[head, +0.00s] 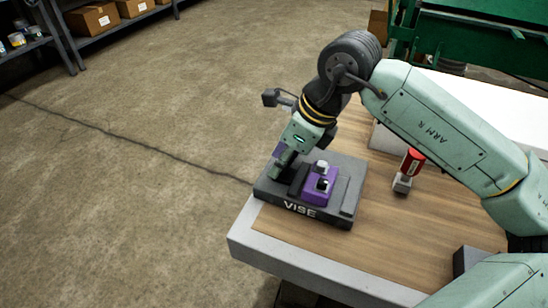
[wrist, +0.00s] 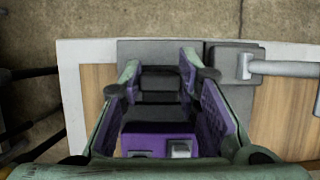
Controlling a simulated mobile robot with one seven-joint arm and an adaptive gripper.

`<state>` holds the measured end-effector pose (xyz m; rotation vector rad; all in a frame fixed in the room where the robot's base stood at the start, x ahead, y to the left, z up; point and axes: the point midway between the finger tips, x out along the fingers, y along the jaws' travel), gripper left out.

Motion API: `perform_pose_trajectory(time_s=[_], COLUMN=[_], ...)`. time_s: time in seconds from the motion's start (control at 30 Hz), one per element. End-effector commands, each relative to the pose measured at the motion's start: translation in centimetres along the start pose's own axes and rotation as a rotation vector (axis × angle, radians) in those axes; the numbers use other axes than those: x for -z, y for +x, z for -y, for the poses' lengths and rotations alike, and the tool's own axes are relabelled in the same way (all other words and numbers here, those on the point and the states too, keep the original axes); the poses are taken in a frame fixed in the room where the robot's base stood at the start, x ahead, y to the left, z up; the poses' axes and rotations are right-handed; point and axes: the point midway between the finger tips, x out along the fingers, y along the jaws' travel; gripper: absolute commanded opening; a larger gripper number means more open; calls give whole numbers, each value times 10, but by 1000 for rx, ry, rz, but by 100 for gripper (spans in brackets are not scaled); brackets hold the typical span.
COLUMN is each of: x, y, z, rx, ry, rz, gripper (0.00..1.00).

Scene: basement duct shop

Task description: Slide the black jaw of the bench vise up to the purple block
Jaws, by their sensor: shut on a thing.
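The bench vise (head: 349,208) is a dark base marked VISE near the table's corner. The purple block (head: 318,190) sits on it, with a grey piece on top; it also shows low in the wrist view (wrist: 140,145). The black jaw (head: 297,181) stands left of the block in the head view; in the wrist view the dark jaw (wrist: 158,112) lies just beyond the block, between the fingers. I cannot tell whether jaw and block touch. My gripper (head: 281,170) reaches down at the vise's left end, shut on the black jaw. Its purple-padded fingers (wrist: 160,78) partly hide the hold.
A red-topped grey item (head: 403,182) stands on the wooden tabletop (head: 400,245) right of the vise. In the wrist view, a grey block with a bar (wrist: 246,64) lies right of the fingers. Shelves with boxes (head: 93,19) stand far off.

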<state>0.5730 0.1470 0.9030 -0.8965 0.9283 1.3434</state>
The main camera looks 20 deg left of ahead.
Motion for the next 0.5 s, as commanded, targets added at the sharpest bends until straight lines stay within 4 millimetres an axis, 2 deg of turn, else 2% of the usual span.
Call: perform_pose_trajectory(time_s=[0.03,0.17,0.47,0.5], x=[12,28,30,30], y=[-1,-9,-13,-13], z=[2,1,0,0], rx=[5,4,3,3], ry=[8,5,3,3], rz=[1,1,-1,-1], gripper=[0,0,0,30])
